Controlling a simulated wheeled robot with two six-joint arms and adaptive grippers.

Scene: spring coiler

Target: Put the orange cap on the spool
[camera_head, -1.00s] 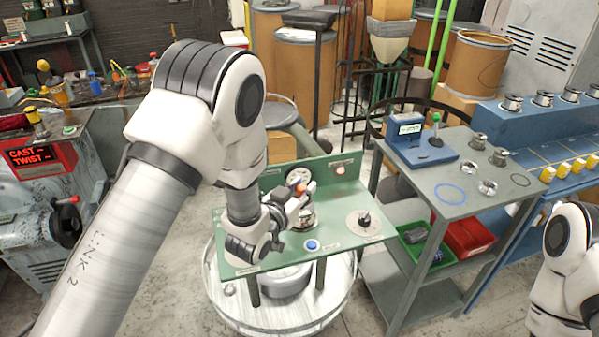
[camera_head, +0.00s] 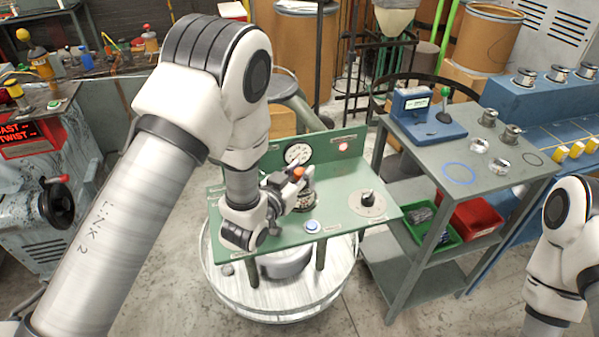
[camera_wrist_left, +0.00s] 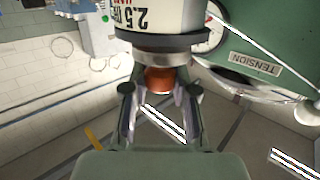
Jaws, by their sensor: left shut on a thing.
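The orange cap (camera_head: 299,173) is between the fingers of my left gripper (camera_head: 303,186), above the green bench. In the left wrist view the cap (camera_wrist_left: 160,79) sits between both fingertips of my left gripper (camera_wrist_left: 160,100). A white cylinder (camera_wrist_left: 160,15) with "2.5" on its label and a dark rim, apparently the spool, is right against the cap in that view. I cannot tell whether they touch. In the head view the spool area is mostly hidden behind my gripper. My right arm shows at the right edge; its gripper is out of view.
The green bench (camera_head: 345,222) carries a gauge (camera_head: 298,154), a blue button (camera_head: 312,226) and a dark knob (camera_head: 367,198). A grey cart (camera_head: 500,190) stands to the right with a blue device (camera_head: 425,118), rings and small metal spools.

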